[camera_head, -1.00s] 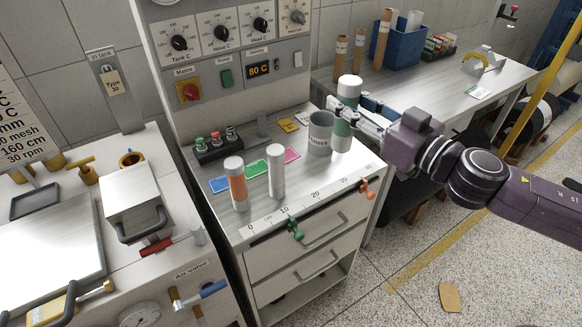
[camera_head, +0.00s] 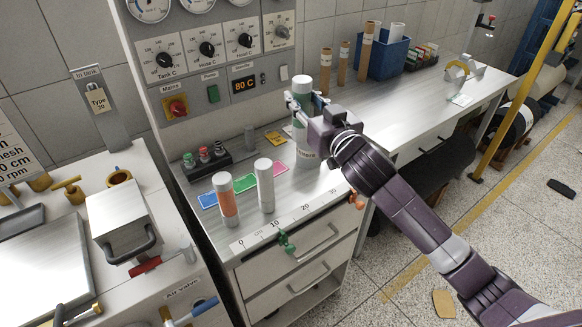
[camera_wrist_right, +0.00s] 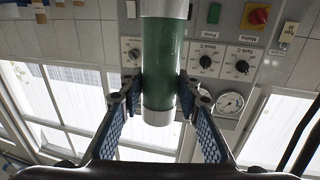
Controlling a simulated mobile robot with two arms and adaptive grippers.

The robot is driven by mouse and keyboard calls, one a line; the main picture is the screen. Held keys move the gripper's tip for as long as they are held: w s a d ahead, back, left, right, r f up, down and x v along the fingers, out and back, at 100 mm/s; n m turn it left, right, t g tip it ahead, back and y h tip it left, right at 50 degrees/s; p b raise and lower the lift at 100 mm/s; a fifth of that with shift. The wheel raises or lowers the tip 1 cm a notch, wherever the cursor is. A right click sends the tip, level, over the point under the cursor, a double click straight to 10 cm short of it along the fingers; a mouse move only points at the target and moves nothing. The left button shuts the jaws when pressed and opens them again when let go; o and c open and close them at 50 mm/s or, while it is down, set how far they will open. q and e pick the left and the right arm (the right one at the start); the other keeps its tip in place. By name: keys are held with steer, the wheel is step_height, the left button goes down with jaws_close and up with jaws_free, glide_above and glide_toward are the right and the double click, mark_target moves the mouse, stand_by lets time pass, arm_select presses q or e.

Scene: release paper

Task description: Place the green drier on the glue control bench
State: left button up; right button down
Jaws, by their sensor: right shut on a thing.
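The green drier (camera_head: 302,88), a green cylinder with pale ends, is held upright in my right gripper (camera_head: 303,104). It also shows in the right wrist view (camera_wrist_right: 163,65) between the two fingers. In the head view it stands over or in the grey cup labelled Used (camera_head: 307,156), on the right part of the glue control bench (camera_head: 290,184). The gripper and drier hide most of the cup, so I cannot tell whether the drier is inside it. My left gripper is not in view.
An orange cylinder (camera_head: 228,201) and a whitish cylinder (camera_head: 265,186) stand on the bench by blue, green and pink cards (camera_head: 281,170). A black block with coloured knobs (camera_head: 206,163) is behind them. The control panel (camera_head: 213,60) rises at the back. The side table (camera_head: 430,107) is at right.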

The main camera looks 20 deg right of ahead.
mark_target(301, 142)
step_height(301, 142, down, 12)
steer(key=shift+f, duration=0.2)
step_height(301, 142, down, 5)
steer(key=shift+s+f+b, duration=0.1)
steer(key=shift+f+b, duration=0.2)
steer(key=shift+b, duration=0.2)
steer(key=c, duration=1.4)
jaws_free()
steer(key=shift+c, duration=0.2)
